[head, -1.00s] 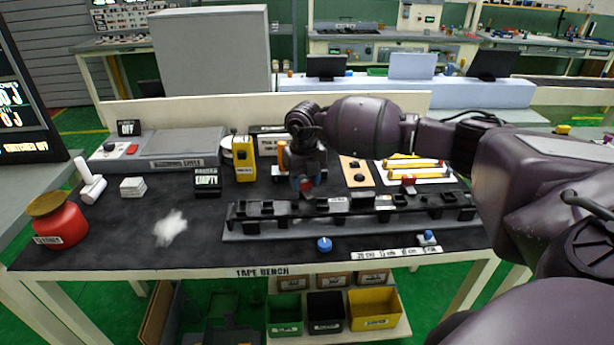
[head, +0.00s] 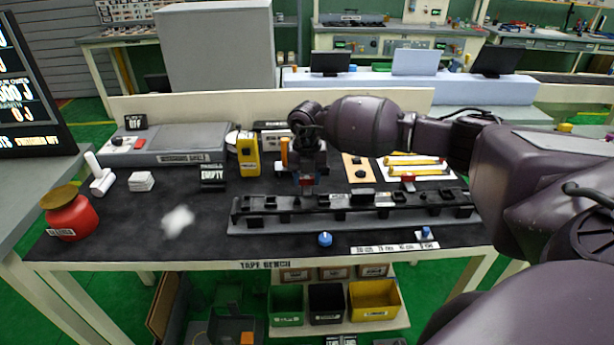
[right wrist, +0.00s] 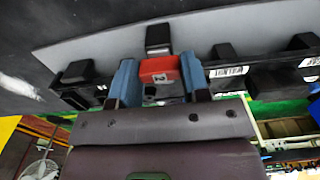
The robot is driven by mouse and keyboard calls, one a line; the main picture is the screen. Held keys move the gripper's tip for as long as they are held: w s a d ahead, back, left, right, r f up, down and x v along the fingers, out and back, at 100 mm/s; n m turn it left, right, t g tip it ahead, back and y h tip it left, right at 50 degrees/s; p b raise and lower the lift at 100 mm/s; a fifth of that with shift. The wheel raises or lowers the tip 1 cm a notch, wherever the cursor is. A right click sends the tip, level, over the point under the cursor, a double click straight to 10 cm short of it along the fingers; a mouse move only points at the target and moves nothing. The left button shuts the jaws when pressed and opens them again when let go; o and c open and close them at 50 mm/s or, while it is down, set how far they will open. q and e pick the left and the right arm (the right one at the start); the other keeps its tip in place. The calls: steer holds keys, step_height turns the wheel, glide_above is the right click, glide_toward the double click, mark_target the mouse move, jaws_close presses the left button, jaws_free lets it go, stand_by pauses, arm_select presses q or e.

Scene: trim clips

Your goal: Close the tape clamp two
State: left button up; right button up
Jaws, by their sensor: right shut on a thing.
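A second red piece (head: 408,178) stands farther right behind the rail. My left gripper is not in view.
A blue knob (head: 325,239) lies in front of the rail. A red pot (head: 70,215) is at the far left. The dark mat (head: 130,235) has free room at left.

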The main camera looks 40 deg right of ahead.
mark_target(307, 177)
steer(key=o, duration=0.9)
step_height(307, 177, up, 11)
steer(key=shift+f, duration=0.1)
stand_by(0.5)
